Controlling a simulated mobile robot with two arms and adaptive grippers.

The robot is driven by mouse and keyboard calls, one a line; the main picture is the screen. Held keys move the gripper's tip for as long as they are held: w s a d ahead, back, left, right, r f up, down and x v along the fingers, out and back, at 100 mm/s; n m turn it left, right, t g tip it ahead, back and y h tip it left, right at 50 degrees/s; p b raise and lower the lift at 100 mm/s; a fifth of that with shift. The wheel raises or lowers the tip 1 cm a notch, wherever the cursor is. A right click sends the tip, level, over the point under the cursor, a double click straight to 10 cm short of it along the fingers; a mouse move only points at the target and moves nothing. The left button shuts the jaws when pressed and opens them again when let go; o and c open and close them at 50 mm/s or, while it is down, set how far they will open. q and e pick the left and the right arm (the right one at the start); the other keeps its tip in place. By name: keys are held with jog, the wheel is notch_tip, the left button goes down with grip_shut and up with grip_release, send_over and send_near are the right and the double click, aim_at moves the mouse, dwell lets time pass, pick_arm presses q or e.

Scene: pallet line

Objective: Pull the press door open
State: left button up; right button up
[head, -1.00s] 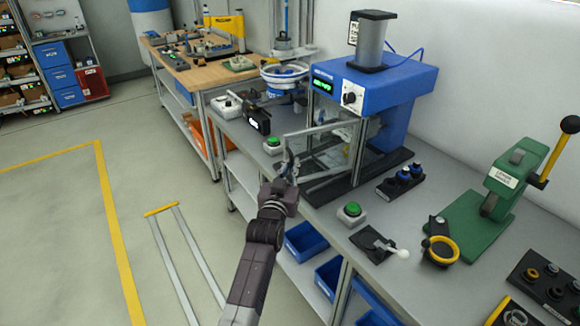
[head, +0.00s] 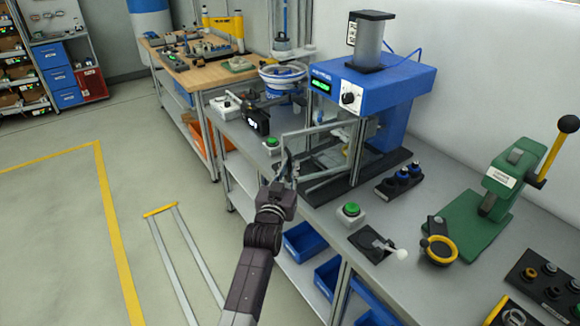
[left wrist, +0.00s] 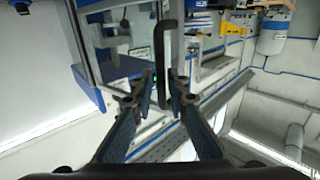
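The blue press (head: 375,85) stands on the grey bench. Its door (head: 312,133), a clear panel in a grey metal frame, is swung partly out from the press toward the bench's front edge. My left gripper (head: 287,168) is at the free edge of the door. In the left wrist view the black door handle (left wrist: 161,60) runs between the two fingers of my left gripper (left wrist: 162,85), which are close in on either side of it. The handle is too small to make out in the head view. My right gripper is not in view.
Green-button boxes (head: 350,212) sit on the bench on either side of the door. A black block with blue-topped parts (head: 398,180) and a green hand press (head: 490,205) stand to the right.

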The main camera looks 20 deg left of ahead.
pick_arm(q)
jog(key=s, duration=0.6)
jog(key=shift+s+d, duration=0.4)
jog(key=shift+c, duration=0.6)
jog(key=shift+a, duration=0.1)
jog(key=shift+c, duration=1.2)
jog(key=shift+s+a+f+n+b, duration=0.1)
jog(key=shift+a+f+n+b, duration=0.2)
jog(key=shift+n, duration=0.3)
grip_shut()
jog(key=s+a+f+n+b, duration=0.25)
jog(key=a+n+b, duration=0.25)
jog(key=n, duration=1.1)
jog(key=w+d+p, duration=0.2)
jog(key=w+p, duration=0.1)
jog(key=w, duration=0.5)
jog(key=shift+w+d+r+n+h, duration=0.15)
jog(key=shift+d+r+n+h, duration=0.15)
jog(key=shift+d+r, duration=0.1)
